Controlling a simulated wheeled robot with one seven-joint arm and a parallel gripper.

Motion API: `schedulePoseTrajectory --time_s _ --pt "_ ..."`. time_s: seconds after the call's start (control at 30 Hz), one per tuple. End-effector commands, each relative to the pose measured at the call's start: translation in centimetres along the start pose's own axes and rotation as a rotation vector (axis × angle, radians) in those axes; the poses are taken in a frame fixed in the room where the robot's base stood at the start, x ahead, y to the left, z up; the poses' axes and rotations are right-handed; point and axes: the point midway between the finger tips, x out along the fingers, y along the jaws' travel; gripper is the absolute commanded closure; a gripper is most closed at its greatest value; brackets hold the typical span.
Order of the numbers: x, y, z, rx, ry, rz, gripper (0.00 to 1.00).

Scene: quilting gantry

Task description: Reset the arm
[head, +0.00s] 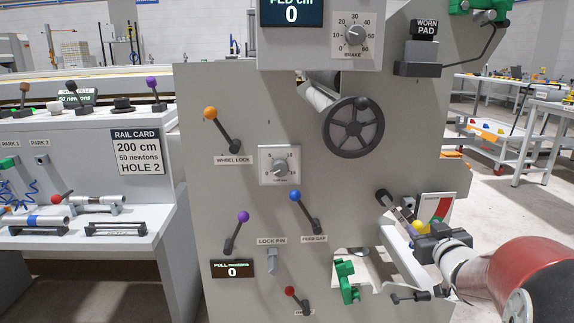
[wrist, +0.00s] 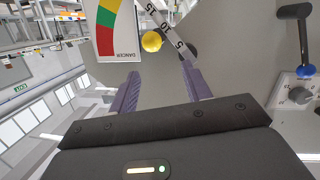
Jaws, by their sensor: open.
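A short arm with a dark round end (head: 383,197) slants down to the right on the grey machine panel, close to a yellow ball knob (head: 418,226). The knob also shows in the wrist view (wrist: 152,41), beside a white strip scale marked 15 and 5 (wrist: 160,27). A red, yellow and green card lettered DANCER (wrist: 117,28) is left of the knob; it also shows in the head view (head: 437,207). My gripper (wrist: 160,84) is open and empty, its two purple fingers pointing toward the knob and apart from it. In the head view its dark body hides part of the area by the knob.
The panel carries a black handwheel (head: 353,127), an orange-knobbed lever (head: 211,113), a blue-knobbed lever (head: 295,195) and a purple-knobbed lever (head: 243,216). A green clamp (head: 346,282) and a white chute-like part (head: 408,262) are below. Open floor lies to the right.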

Motion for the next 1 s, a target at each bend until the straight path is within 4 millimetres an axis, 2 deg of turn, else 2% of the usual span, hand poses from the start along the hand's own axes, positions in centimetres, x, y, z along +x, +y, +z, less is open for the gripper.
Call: schedulePoseTrajectory --time_s 0.03,0.17,0.23,0.5,0.6,0.7,0.8,1.0 --pt "-1.5 -1.1 -1.6 -0.006 -0.044 0.037 0.52" --pt "-5.7 -3.4 -2.2 0.016 -0.214 0.114 0.52" --pt "-8.6 -5.0 -2.0 0.036 -0.311 0.128 0.52" --pt "-21.4 -13.2 1.4 0.113 -0.700 0.002 0.52" --pt "-25.2 -15.5 2.6 0.124 -0.804 -0.074 0.52" --pt "-27.8 -16.9 3.4 0.125 -0.871 -0.128 0.52" --pt "-28.9 -17.5 3.8 0.125 -0.903 -0.154 0.52" --pt "-29.1 -17.6 3.9 0.125 -0.910 -0.158 0.52"
